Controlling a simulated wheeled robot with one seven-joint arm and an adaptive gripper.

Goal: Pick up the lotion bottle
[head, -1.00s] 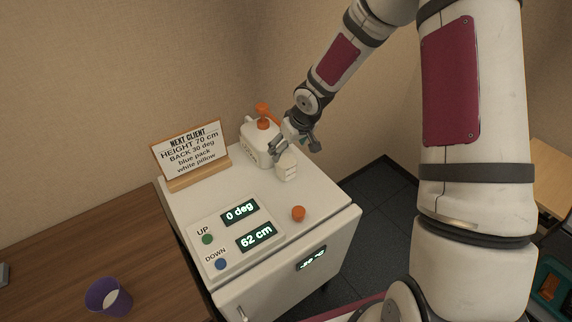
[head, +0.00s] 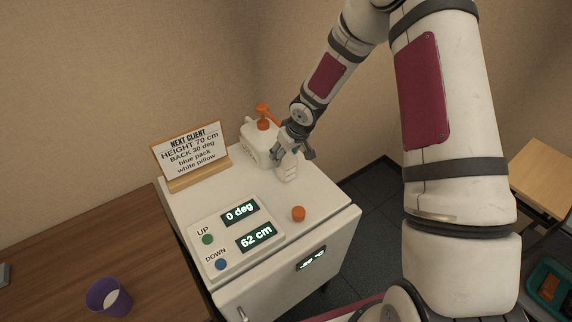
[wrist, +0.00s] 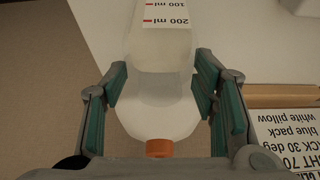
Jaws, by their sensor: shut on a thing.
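In the wrist view the bottle (wrist: 165,55) is translucent white, with 100 ml and 200 ml marks and an orange tip at the near end. My gripper (head: 291,155) is shut on it, coming from above. In the wrist view the green-padded fingers stand on both sides of its shoulder.
A client sign (head: 190,155) is further left. The cabinet top (head: 325,205) holds a control panel (head: 225,235) and an orange knob (head: 298,213).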

